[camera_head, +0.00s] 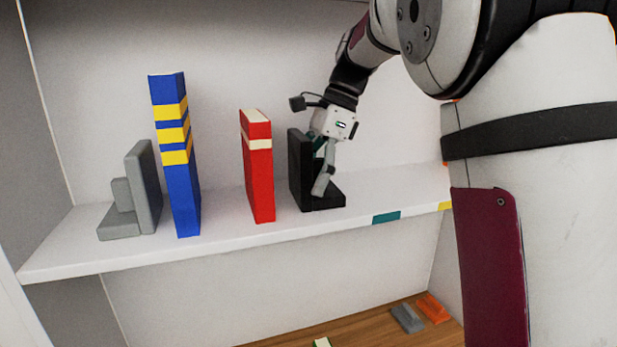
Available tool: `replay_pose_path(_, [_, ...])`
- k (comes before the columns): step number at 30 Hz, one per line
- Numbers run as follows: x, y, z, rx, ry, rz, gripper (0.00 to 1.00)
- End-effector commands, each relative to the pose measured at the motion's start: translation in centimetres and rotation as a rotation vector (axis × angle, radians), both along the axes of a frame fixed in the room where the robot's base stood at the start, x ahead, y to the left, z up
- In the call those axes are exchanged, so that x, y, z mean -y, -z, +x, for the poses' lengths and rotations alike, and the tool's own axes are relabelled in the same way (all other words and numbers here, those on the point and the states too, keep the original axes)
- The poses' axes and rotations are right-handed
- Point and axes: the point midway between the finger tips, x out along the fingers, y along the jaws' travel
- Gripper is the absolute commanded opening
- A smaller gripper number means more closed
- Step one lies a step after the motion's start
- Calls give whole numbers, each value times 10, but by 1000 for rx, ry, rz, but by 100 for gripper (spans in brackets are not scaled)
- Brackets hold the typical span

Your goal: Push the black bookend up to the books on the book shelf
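The black bookend (301,172) stands upright on the white book shelf (230,233), with its foot pointing right. A red book (260,180) with a cream band stands to its left, with a small gap between them. A tall blue book (181,190) with yellow bands stands further left, apart from the red one. My gripper (322,188) reaches down at the right side of the bookend's upright, over its foot. A grey finger shows there. I cannot tell whether it touches the bookend. The rest of the fingers is hidden, so its opening is unclear.
A grey bookend (143,188) stands at the left, close to the blue book. The shelf is bare between the two books and right of the black bookend. A grey piece (407,318) and an orange piece (433,308) lie on the wooden board below.

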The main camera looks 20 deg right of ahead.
Motion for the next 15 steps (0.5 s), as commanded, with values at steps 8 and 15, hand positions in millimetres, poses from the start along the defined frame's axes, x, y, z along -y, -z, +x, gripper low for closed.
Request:
replay_pose_path(8, [0,-2,0,3,-54,2,39])
replay_pose_path(15, [-3,-2,1,3,-53,2,39])
